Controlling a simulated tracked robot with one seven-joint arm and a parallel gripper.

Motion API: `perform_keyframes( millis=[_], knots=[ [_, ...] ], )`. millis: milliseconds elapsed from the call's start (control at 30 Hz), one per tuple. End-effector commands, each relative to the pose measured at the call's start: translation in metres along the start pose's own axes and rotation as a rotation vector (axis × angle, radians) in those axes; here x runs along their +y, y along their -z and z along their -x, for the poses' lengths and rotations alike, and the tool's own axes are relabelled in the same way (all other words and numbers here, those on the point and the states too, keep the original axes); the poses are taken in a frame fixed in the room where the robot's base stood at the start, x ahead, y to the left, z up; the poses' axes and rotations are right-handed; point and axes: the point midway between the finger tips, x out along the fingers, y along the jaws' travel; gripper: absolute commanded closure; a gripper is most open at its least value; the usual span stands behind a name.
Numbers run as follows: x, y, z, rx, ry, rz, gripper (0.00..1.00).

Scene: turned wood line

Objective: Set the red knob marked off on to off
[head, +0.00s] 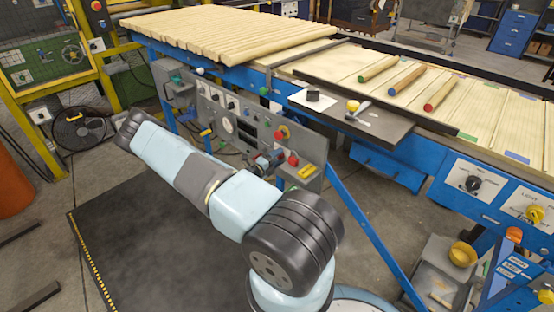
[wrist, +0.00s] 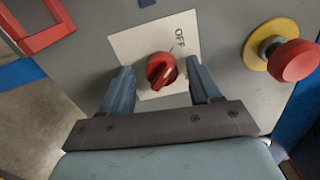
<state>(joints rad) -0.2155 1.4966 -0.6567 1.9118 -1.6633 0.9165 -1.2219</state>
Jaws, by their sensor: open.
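The red knob (wrist: 159,68) is on a pale plate (wrist: 133,45) of the grey panel, with the word OFF printed to its upper right in the wrist view. My gripper (wrist: 160,70) is open, with one finger on each side of the knob and a gap visible on both sides. In the head view my gripper (head: 268,160) is at the panel, close to the red knob (head: 293,159). The plate's lower part is hidden behind my gripper, and no ON label shows.
A red mushroom button on a yellow ring (wrist: 294,60) is to the right of the knob in the wrist view. A red frame (wrist: 38,22) is at the upper left. A grey shelf (head: 365,118) juts out above the panel's right side.

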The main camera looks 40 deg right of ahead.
Motion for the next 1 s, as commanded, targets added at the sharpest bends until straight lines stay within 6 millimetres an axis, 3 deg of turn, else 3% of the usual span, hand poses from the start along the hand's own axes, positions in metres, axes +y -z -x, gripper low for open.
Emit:
perform_keyframes(
  millis=[267, 700, 1000],
  knots=[
    [0.000, -0.001, 0.021, -0.001, 0.000, 0.000, 0.37],
    [0.001, -0.001, 0.105, -0.002, -0.001, 0.001, 0.37],
    [0.001, -0.001, 0.135, -0.001, 0.000, 0.000, 0.37]
  ],
)
